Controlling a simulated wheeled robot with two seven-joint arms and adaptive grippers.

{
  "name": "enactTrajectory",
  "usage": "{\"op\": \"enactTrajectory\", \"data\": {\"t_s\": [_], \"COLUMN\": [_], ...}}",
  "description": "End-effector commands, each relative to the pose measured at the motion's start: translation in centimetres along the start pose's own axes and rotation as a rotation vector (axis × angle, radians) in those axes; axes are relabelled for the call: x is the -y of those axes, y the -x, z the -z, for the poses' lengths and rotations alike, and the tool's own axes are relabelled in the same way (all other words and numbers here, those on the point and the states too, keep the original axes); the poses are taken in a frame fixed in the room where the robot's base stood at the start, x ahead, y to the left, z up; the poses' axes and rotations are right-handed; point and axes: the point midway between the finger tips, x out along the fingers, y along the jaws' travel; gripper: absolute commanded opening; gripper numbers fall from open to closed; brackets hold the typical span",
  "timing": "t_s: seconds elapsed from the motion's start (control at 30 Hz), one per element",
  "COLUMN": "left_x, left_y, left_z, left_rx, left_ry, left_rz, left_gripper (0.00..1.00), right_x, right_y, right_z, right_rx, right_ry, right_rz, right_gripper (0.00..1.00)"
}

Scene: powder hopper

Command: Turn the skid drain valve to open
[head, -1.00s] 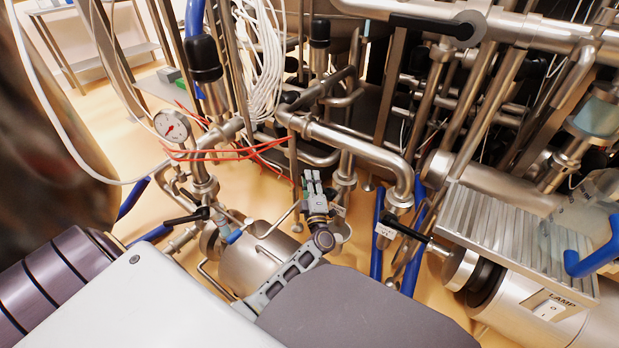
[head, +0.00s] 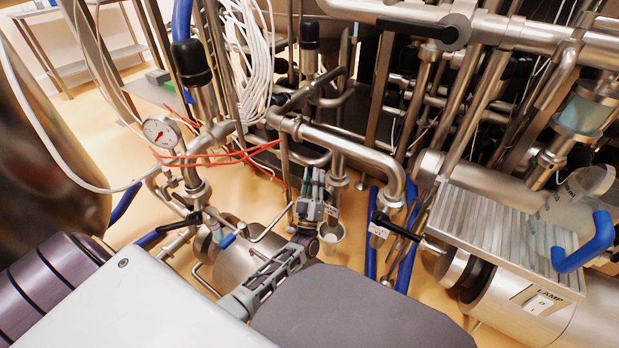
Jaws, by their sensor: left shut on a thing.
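My left gripper (head: 313,183) is in the middle of the head view, at the foot of a vertical steel pipe (head: 338,165). It is shut on a small part there, which looks like the drain valve's handle. The fingers hide most of that part, so I cannot tell the handle's exact angle. A small white tag (head: 331,210) hangs just right of the fingers. A white round cup or opening (head: 332,232) shows below the tag. My right gripper is out of view.
A valve with a black lever (head: 395,226) and white tag stands to the right, beside blue hoses. Another black lever (head: 180,222) is at left, below a pressure gauge (head: 161,132). Red cables (head: 225,156) and a horizontal steel pipe (head: 345,143) pass above my gripper.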

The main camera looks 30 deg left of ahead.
Motion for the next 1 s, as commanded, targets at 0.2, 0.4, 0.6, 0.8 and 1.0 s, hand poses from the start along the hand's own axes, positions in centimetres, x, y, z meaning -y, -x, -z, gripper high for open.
{"op": "enactTrajectory", "data": {"t_s": [0.2, 0.4, 0.6, 0.8, 1.0], "left_x": [-1.8, -3.2, -4.2, -4.8, -5.0], "left_y": [0.3, 0.6, 0.9, 1.2, 1.3], "left_z": [-0.2, -0.5, -0.8, -1.1, -1.2], "left_rx": [0.005, 0.005, 0.004, 0.005, 0.004], "left_ry": [-0.146, -0.261, -0.343, -0.384, -0.393], "left_rz": [-0.147, -0.265, -0.346, -0.39, -0.398], "left_gripper": [0.0, 0.0, 0.0, 0.0, 0.0], "right_x": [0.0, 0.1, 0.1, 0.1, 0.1], "right_y": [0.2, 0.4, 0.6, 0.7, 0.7], "right_z": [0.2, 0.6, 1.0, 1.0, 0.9], "right_rx": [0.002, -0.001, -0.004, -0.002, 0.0], "right_ry": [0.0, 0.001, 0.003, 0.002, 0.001], "right_rz": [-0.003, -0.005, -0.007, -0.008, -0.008], "right_gripper": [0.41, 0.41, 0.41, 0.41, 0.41]}}
